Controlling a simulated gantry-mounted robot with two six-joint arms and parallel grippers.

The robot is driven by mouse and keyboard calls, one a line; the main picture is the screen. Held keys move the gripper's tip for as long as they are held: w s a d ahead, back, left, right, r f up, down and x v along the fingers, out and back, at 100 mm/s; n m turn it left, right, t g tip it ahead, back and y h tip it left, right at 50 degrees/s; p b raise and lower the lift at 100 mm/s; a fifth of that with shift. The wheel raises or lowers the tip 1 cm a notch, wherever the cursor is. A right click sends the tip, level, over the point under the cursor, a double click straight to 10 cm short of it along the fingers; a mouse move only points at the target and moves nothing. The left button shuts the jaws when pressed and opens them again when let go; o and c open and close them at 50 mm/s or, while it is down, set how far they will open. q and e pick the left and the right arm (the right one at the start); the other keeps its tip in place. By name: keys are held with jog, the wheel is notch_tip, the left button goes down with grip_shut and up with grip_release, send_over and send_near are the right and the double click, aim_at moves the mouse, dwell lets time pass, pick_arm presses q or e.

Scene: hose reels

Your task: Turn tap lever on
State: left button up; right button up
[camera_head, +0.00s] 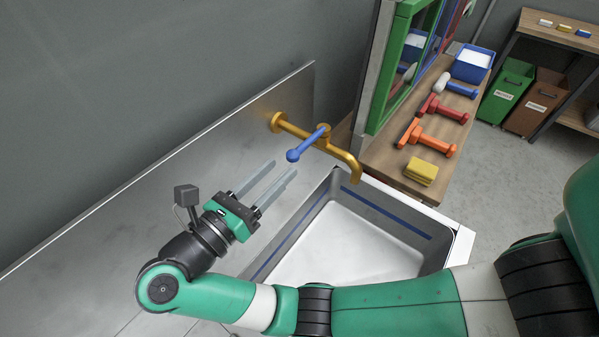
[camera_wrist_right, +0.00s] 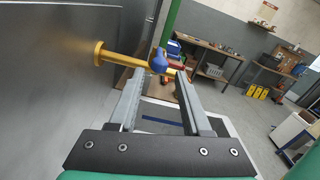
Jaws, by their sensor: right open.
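The brass tap (camera_head: 345,158) comes out of the metal back panel above the sink, and its spout bends down over the basin. Its blue lever (camera_head: 308,144) ends in a round knob and points left toward my right gripper. My right gripper (camera_head: 279,172) is open and empty, with its two parallel fingers just short of the knob and apart from it. In the right wrist view the blue lever (camera_wrist_right: 158,61) appears end-on beyond the fingertips, roughly between them, with the brass tap (camera_wrist_right: 122,58) behind it. My left gripper is not in view.
The sink basin (camera_head: 345,245) lies below the tap. A green frame (camera_head: 385,85) stands to its right. A wooden bench holds a yellow sponge (camera_head: 421,172), orange and red tools (camera_head: 428,138) and a blue bin (camera_head: 472,64). The metal back panel (camera_head: 200,165) is close behind my gripper.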

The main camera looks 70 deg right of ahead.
aim_at(308, 140)
jog(key=shift+p, duration=0.45)
jog(key=d+p, duration=0.1)
jog(key=p, duration=0.1)
jog(key=d+p, duration=0.1)
jog(key=p, duration=0.1)
jog(key=s+d+r+p, duration=0.1)
jog(key=p, duration=0.1)
jog(key=shift+s+d+f+b, duration=0.15)
jog(key=shift+d+f+b, duration=0.15)
jog(key=shift+d, duration=0.25)
jog(key=shift+s+d+f+b, duration=0.15)
jog(key=shift+d+f, duration=0.15)
jog(key=shift+d, duration=0.2)
jog(key=x, duration=0.5)
jog(key=shift+s+d, duration=0.1)
jog(key=shift+d, duration=0.55)
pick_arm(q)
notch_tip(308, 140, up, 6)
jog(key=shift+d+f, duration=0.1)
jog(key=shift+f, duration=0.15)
pick_arm(e)
grip_shut()
